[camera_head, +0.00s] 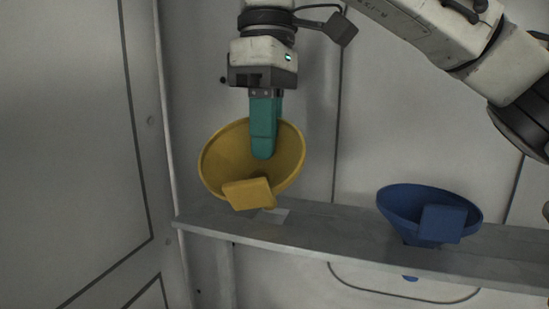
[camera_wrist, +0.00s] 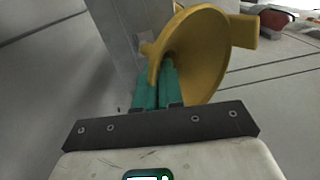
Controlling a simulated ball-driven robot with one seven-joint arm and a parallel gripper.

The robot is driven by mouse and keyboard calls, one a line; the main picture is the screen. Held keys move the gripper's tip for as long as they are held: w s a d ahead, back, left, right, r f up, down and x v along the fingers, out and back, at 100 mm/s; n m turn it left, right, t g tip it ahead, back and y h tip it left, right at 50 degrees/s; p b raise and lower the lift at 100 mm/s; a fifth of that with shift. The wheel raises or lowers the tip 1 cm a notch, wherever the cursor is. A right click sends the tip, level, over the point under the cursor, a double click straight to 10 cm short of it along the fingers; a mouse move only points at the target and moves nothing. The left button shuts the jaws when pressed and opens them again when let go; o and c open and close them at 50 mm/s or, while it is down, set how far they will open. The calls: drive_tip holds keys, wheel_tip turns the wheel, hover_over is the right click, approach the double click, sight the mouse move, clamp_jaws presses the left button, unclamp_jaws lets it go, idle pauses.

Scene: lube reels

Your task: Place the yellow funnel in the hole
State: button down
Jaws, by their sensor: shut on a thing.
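The yellow funnel (camera_head: 228,158) is tilted, its wide mouth facing the head camera and its block-shaped tab (camera_head: 248,194) low at the front. My gripper (camera_head: 263,152) points down with its teal fingers, shut on the funnel's wall; one finger shows inside the bowl. In the wrist view the funnel (camera_wrist: 207,50) leans to the right of the fingers (camera_wrist: 165,72). The funnel appears above the left part of the grey shelf (camera_head: 330,226). Its spout is hidden in the head view. I cannot make out an empty hole; a pale patch (camera_head: 276,215) shows on the shelf behind the tab.
A blue funnel (camera_head: 400,212) sits upright on the shelf at the right, and a blue tip (camera_head: 410,278) shows below the shelf. A wall panel (camera_head: 75,150) stands close on the left. A red object (camera_wrist: 276,18) shows in the wrist view's top right.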

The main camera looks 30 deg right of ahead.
sight(275, 170)
drive_tip(key=shift+w+d+f, duration=0.2)
drive_tip(key=shift+w+f, duration=0.05)
drive_tip(key=shift+f, duration=0.4)
drive_tip(key=shift+w+d+f, duration=0.2)
drive_tip(key=shift+f, duration=0.4)
drive_tip(key=shift+w+d+f+p, duration=0.35)
drive_tip(key=shift+f, duration=0.25)
drive_tip(key=shift+w+d+f+p, duration=0.3)
drive_tip(key=shift+d+f+p, duration=0.05)
drive_tip(key=shift+f, duration=0.25)
drive_tip(key=shift+w+d+f, duration=0.1)
drive_tip(key=shift+f, duration=0.2)
drive_tip(key=c, duration=1.3)
unclamp_jaws()
drive_tip(key=shift+o, duration=0.2)
drive_tip(key=shift+f+b, duration=0.2)
drive_tip(key=shift+b, duration=0.15)
drive_tip(key=shift+f+b, duration=0.2)
drive_tip(key=shift+b, duration=0.25)
wheel_tip(275, 170, up, 11)
drive_tip(key=p, duration=0.1)
drive_tip(key=shift+d, duration=0.15)
drive_tip(key=shift+w+r, duration=0.1)
